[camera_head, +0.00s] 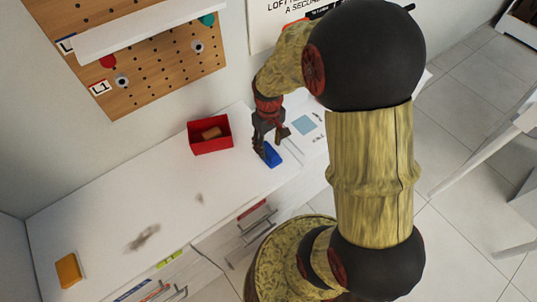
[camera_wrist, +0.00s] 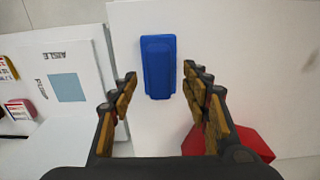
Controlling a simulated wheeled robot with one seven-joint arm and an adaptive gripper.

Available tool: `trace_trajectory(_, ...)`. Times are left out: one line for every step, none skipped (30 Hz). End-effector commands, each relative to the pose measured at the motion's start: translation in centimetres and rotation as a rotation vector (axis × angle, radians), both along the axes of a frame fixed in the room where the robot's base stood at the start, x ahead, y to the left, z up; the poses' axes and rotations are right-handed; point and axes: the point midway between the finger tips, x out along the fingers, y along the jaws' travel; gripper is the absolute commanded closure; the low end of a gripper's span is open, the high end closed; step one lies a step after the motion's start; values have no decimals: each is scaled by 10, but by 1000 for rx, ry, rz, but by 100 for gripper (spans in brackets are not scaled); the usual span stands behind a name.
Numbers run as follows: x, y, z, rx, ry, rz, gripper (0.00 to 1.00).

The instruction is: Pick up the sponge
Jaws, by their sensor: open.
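A blue block-like object (camera_head: 272,156) lies on the white worktop just beyond my gripper (camera_head: 270,142). In the wrist view the blue object (camera_wrist: 158,66) has a stepped, two-level shape and sits ahead of and between my two spread fingertips. The fingers are open and empty, and I see no contact. An orange-yellow block (camera_head: 68,270) lies at the worktop's far left end. A brown block (camera_head: 210,133) sits inside a red open box (camera_head: 226,146). I cannot tell for certain from the look alone which of these is the sponge.
The red box shows at the wrist view's lower right (camera_wrist: 255,143), close beside my right-hand finger. A white board with a light-blue square (camera_wrist: 66,87) lies at left. A pegboard (camera_head: 150,60) stands behind the worktop. Its left middle is mostly clear, with dark smudges.

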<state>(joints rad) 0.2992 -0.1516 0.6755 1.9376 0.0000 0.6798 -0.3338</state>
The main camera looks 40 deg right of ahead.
Motion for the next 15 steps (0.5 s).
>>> trace_trajectory(0,-1,-12,1,3,0,53)
trace_trajectory(0,-1,-17,1,3,0,53)
trace_trajectory(0,-1,-22,1,3,0,53)
trace_trajectory(0,-1,-26,1,2,0,53)
trace_trajectory(1,-1,-28,0,1,0,53)
trace_trajectory(1,-1,-31,0,1,0,53)
trace_trajectory(1,-1,-32,0,1,0,53)
trace_trajectory(1,-1,-32,0,0,0,53)
trace_trajectory(1,-1,-31,0,0,0,53)
trace_trajectory(1,-1,-31,0,0,0,53)
trace_trajectory(1,-1,-31,0,0,0,53)
trace_trajectory(1,-1,-31,0,0,0,53)
trace_trajectory(1,-1,-30,0,0,0,53)
trace_trajectory(1,-1,-30,0,0,0,55)
trace_trajectory(1,-1,-30,0,0,0,57)
